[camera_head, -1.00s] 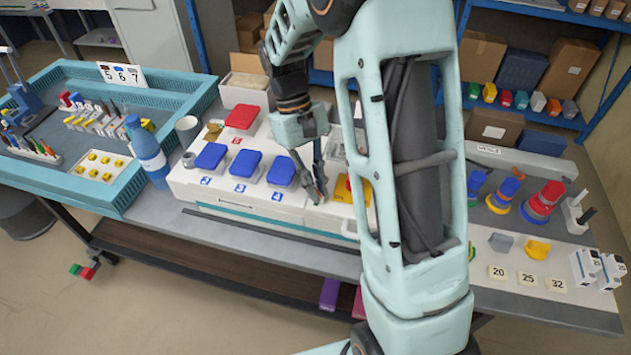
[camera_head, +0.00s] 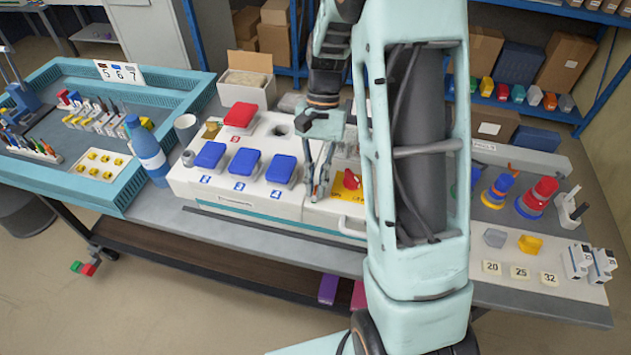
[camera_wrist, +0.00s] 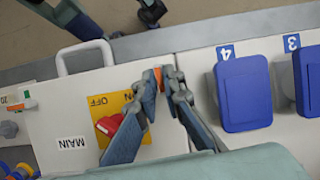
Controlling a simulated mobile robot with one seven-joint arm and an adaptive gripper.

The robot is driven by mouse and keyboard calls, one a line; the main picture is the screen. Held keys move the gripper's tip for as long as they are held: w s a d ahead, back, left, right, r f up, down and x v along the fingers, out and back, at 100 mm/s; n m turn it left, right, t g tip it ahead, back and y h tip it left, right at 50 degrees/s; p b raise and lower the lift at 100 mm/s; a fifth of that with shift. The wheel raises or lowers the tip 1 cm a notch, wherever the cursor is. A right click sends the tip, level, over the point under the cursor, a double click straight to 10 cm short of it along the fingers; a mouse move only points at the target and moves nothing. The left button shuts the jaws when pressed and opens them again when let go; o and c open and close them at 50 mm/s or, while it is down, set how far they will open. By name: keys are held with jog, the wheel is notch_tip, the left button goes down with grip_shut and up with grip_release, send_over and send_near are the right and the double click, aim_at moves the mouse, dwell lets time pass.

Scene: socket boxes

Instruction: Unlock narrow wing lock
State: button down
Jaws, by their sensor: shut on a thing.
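My gripper (camera_head: 316,192) points down over the white socket box (camera_head: 232,198), between the blue cover marked 4 (camera_head: 281,170) and the yellow panel with a red knob (camera_head: 351,179). In the wrist view, my gripper (camera_wrist: 164,78) is shut on a small orange piece (camera_wrist: 158,73), which looks like the narrow wing lock. The fingers hide most of it, so I cannot tell its turn angle. The red knob (camera_wrist: 107,125) on the yellow ON/OFF plate is left of the fingers.
The blue covers 4 (camera_wrist: 245,92) and 3 (camera_wrist: 308,78) are right of the fingers. A white handle (camera_wrist: 85,55) juts from the box's front edge. A red cover (camera_head: 240,115) and a blue bottle (camera_head: 148,155) stand farther left. Stacked rings (camera_head: 537,198) are at right.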

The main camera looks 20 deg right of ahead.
jog(key=shift+m, duration=0.4)
jog(key=c, duration=2)
grip_release()
jog(key=shift+c, duration=0.2)
jog(key=v, duration=1.2)
jog(key=shift+d, duration=0.2)
